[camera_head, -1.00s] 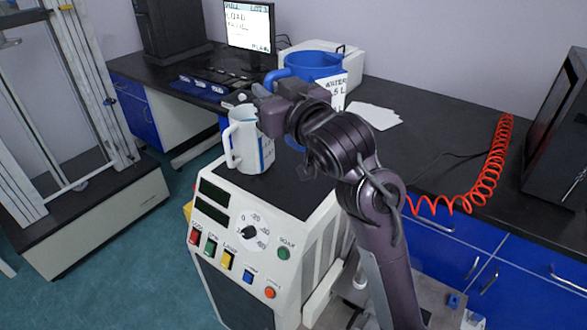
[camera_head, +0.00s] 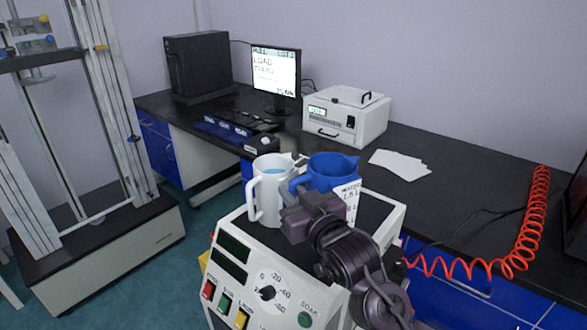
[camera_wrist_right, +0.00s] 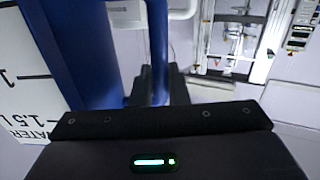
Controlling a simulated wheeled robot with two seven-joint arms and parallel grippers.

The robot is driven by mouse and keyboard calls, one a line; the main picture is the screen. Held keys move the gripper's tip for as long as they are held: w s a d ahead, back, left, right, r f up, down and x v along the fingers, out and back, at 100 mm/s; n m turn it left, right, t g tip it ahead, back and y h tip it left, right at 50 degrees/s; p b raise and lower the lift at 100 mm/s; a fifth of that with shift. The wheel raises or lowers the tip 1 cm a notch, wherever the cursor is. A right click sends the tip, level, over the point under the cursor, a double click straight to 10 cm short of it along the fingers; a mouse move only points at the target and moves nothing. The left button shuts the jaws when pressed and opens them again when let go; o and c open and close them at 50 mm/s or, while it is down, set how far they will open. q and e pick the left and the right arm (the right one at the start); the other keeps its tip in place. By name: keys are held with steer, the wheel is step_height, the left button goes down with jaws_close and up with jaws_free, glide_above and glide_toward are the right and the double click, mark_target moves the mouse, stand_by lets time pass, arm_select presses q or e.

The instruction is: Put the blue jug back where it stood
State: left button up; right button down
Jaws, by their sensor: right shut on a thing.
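The blue jug (camera_head: 332,172) is over the dark top of the white machine (camera_head: 378,208), just right of the white jug (camera_head: 268,192). It looks upright, with its white label facing right. My right gripper (camera_head: 299,196) is shut on the blue jug's handle, on its left side. In the right wrist view the handle (camera_wrist_right: 158,45) runs between the jaws (camera_wrist_right: 158,92), and the jug's blue wall (camera_wrist_right: 75,50) fills the left. The jug's base is hidden by my gripper, so I cannot tell whether it touches the top. My left gripper is out of view.
The white jug stands close on the left, with little gap. Behind are a white boxy instrument (camera_head: 345,118), paper sheets (camera_head: 400,163) and a monitor (camera_head: 276,70) on the black bench (camera_head: 450,185). A red coiled hose (camera_head: 535,220) lies right. The machine top's right part looks clear.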

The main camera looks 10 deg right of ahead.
steer(key=shift+f, duration=3.05)
steer(key=c, duration=1.6)
jaws_free()
steer(key=shift+f, duration=0.3)
steer(key=shift+o, duration=1)
steer(key=shift+s, duration=0.1)
